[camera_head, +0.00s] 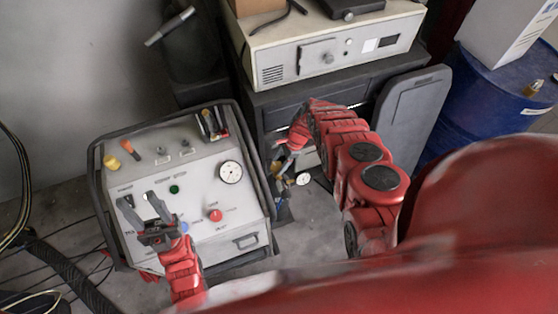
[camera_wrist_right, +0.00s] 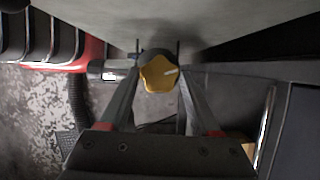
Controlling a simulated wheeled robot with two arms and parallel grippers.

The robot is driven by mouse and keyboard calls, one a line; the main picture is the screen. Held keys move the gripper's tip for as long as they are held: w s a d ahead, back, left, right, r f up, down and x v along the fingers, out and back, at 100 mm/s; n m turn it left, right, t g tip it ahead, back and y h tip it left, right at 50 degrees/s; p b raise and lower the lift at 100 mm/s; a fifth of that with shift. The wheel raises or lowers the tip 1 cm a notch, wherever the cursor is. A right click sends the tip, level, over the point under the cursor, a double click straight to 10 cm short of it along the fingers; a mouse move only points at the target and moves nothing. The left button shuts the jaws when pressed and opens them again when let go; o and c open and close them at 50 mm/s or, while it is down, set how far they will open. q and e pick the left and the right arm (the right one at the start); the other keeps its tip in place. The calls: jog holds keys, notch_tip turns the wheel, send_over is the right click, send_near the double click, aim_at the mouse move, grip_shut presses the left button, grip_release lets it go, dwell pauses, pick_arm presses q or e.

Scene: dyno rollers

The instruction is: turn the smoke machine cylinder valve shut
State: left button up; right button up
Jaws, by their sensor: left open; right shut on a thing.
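The valve knob (camera_wrist_right: 159,73) is a yellow, lobed handwheel with a pale mark, seen in the right wrist view. My right gripper (camera_wrist_right: 159,88) has one finger on each side of it and is shut on it. In the head view my right gripper (camera_head: 284,160) reaches down into the gap beside the machine, and the knob is too small and covered there to make out clearly. The smoke machine (camera_head: 205,165) is a pale box with a sloping panel. My left gripper (camera_head: 139,200) is open and empty above the panel's left part.
A small round gauge (camera_head: 303,179) is by my right gripper. The machine's panel carries a larger gauge (camera_head: 231,172) and a red knob (camera_head: 215,215). A dark cabinet (camera_head: 285,112) bearing a pale instrument (camera_head: 335,48) stands behind. A blue drum (camera_head: 490,95) is at right; cables lie at left.

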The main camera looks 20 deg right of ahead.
jog(key=shift+r+m+t, duration=0.1)
jog(key=shift+m+t, duration=0.2)
jog(key=shift+m, duration=0.5)
jog(key=shift+s+m+t+p, duration=0.15)
jog(key=shift+m+t+p, duration=0.4)
jog(key=shift+m, duration=0.55)
jog(key=o, duration=1.4)
jog(key=shift+c, duration=0.2)
